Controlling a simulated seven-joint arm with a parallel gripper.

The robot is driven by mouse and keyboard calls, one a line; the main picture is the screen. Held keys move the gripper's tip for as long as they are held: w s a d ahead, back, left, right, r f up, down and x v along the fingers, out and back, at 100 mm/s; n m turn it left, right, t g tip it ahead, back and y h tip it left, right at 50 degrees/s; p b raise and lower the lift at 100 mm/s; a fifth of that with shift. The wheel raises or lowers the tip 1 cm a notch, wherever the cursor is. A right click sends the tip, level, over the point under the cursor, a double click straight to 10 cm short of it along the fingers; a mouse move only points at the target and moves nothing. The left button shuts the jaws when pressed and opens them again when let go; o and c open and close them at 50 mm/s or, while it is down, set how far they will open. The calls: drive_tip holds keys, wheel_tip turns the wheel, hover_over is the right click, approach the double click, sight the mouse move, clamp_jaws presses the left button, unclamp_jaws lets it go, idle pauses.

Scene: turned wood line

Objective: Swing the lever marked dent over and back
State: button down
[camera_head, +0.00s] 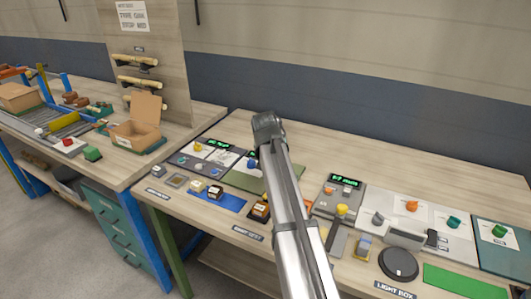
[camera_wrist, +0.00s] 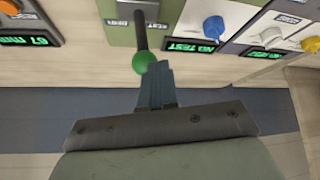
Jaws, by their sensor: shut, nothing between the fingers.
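In the wrist view, a lever with a dark shaft (camera_wrist: 141,30) and a round green knob (camera_wrist: 145,62) stands on a green panel (camera_wrist: 117,36). A small label lies by its base, too small to read, so I cannot confirm the word dent. My gripper (camera_wrist: 158,68) is shut and empty, its fingertips right beside the green knob. I cannot tell whether they touch it. In the head view the green panel (camera_head: 245,179) is partly behind my arm, which hides the lever and my gripper.
In the wrist view, a lit display (camera_wrist: 193,46) and a blue knob (camera_wrist: 213,27) sit right of the lever. White (camera_wrist: 271,37) and yellow (camera_wrist: 311,44) knobs are farther right. In the head view, a black round pad (camera_head: 398,264) and green mat (camera_head: 460,282) lie at the right.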

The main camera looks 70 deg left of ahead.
drive_tip(key=w+d+g+y, duration=0.1)
drive_tip(key=w+d+m+g+y, duration=0.1)
drive_tip(key=w+d+y, duration=0.1)
drive_tip(key=shift+w+d+f+g, duration=0.1)
drive_tip(key=shift+w+d+g, duration=0.1)
drive_tip(key=shift+w+g, duration=0.1)
drive_tip(key=shift+r, duration=0.2)
drive_tip(key=shift+r, duration=0.6)
drive_tip(key=shift+s, duration=0.1)
